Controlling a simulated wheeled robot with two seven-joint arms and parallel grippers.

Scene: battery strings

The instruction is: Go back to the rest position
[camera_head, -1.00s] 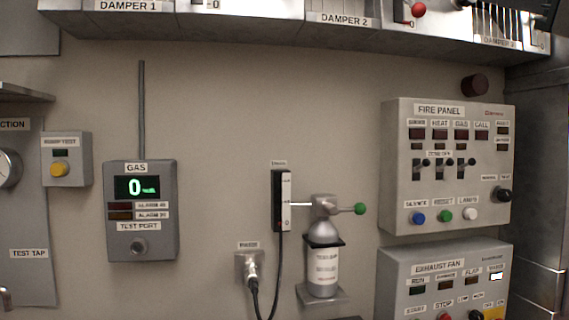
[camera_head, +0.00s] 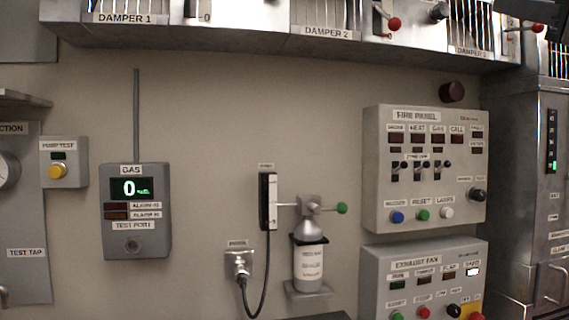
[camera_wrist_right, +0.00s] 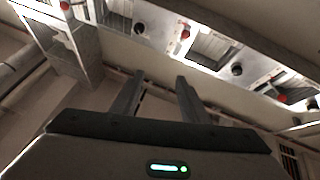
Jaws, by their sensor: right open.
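My right gripper shows in the right wrist view (camera_wrist_right: 160,77). Its two dark fingers stand apart with nothing between them. It points up toward the underside of the damper units, clear of them. In the head view only a dark part, probably of my right arm, shows at the top right corner. My left gripper is in neither view.
The damper row (camera_head: 325,32) overhangs the wall at the top. The fire panel (camera_head: 425,168) and exhaust fan panel (camera_head: 375,270) are on the right. The gas box (camera_head: 136,210) and a bottle with a green knob (camera_head: 310,262) are on the wall.

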